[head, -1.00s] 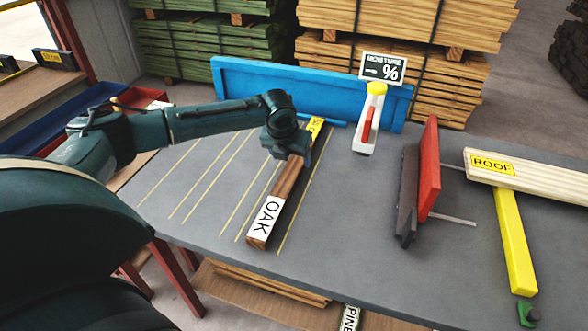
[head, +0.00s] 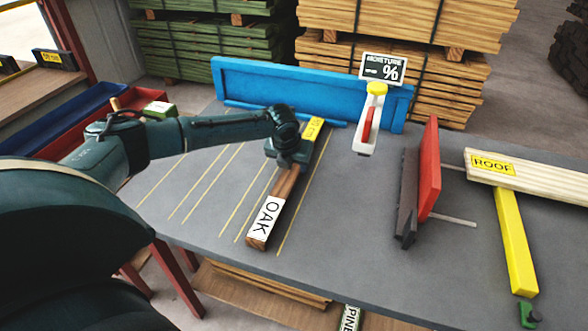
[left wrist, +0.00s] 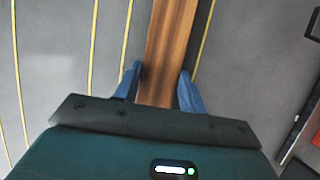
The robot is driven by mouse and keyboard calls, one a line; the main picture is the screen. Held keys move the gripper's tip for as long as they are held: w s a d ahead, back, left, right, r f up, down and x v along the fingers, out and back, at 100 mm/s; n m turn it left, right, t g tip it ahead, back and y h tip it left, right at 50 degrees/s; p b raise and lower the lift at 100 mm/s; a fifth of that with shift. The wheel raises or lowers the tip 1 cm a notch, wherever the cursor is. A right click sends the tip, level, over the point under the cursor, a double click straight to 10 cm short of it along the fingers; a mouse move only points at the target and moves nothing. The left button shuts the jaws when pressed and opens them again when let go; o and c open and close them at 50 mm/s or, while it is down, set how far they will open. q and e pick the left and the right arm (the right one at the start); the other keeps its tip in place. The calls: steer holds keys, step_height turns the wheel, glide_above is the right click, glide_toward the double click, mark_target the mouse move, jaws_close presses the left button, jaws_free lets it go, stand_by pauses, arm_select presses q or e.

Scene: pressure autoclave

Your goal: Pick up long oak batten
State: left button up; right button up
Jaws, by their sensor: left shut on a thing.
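The long oak batten (head: 285,188) lies on the grey table between yellow lines. It is brown, with a white OAK label at its near end and a yellow label at its far end. My left gripper (head: 287,162) is over the middle of the batten. In the left wrist view, the two blue fingers (left wrist: 160,88) of that gripper stand on either side of the batten (left wrist: 167,45), shut on it. The batten looks to be still resting on the table. My right gripper is not in view.
A blue fence (head: 300,88) runs along the table's back edge. A moisture meter (head: 371,120) stands to the right of the batten. Further right are a red upright plate (head: 429,170) and a pale ROOF board (head: 530,177) on a yellow bar (head: 515,240). The lined table left of the batten is clear.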

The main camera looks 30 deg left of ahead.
arm_select(q)
steer(key=c, duration=0.6)
steer(key=shift+r, duration=0.1)
steer(key=shift+r, duration=0.1)
